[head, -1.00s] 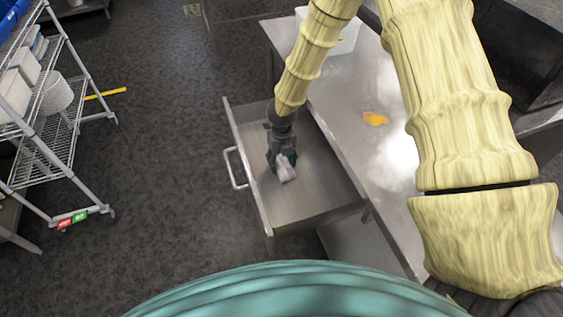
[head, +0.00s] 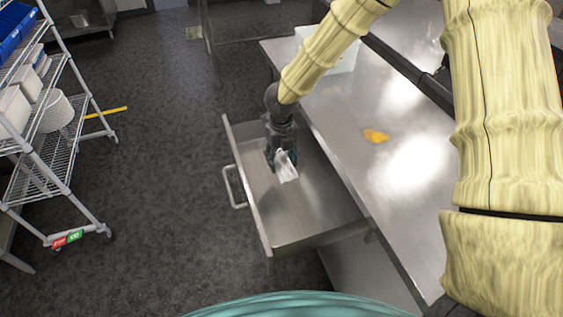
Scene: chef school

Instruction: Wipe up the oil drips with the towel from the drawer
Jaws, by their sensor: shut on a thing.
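My gripper (head: 283,160) is over the open drawer (head: 310,215), pointing down, and is shut on a small white towel (head: 287,170). The towel hangs from the fingers; whether its lower end touches the drawer floor I cannot tell. The oil drips (head: 376,136) show as an orange-yellow patch on the steel table top (head: 345,110), to the right of the drawer and my gripper. The finger contact on the towel is too small to see in detail.
A white bin (head: 340,62) stands at the far end of the table. A wire shelf rack (head: 50,180) with containers stands at the left. The drawer's raised walls and handle (head: 233,187) stick out over the floor. Floor between rack and drawer is clear.

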